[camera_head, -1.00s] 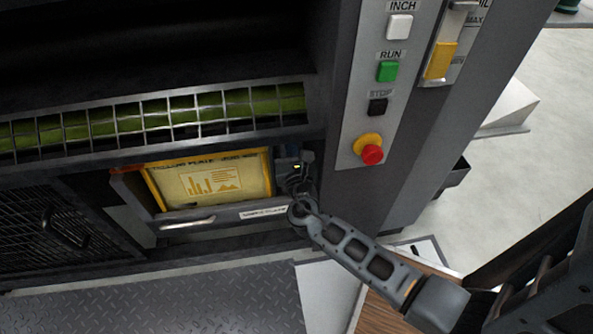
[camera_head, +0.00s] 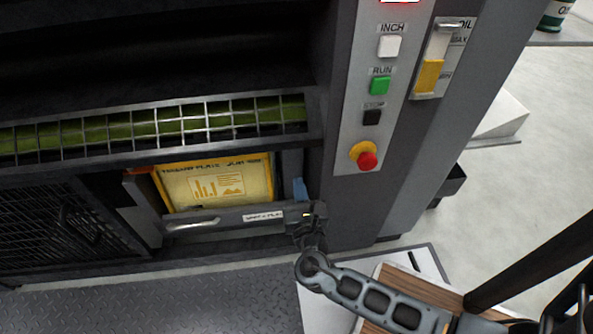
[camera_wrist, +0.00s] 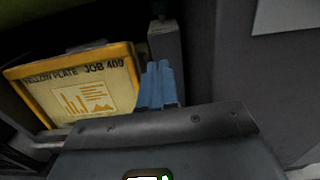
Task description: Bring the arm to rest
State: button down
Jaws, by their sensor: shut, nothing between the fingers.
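My gripper (camera_head: 300,189) is in front of the press, at the right end of an open drawer (camera_head: 205,221). Its blue fingers are together and empty; they also show in the wrist view (camera_wrist: 157,84), pointing away from the grey gripper body. A yellow plate (camera_head: 217,184) marked "YELLOW PLATE JOB 409" sits in the drawer, left of the fingers and apart from them. It also shows in the wrist view (camera_wrist: 82,84). Whether the gripper touches the drawer's edge cannot be told. My arm reaches in from the lower right.
The press's control panel (camera_head: 380,120) with white, green and black buttons and a red stop knob (camera_head: 367,160) is above right of the gripper. A wooden-topped surface (camera_head: 432,291) lies under my arm. The floor at right (camera_head: 520,190) is clear.

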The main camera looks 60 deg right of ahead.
jog(key=shift+v, duration=1.05)
jog(key=shift+f, duration=0.1)
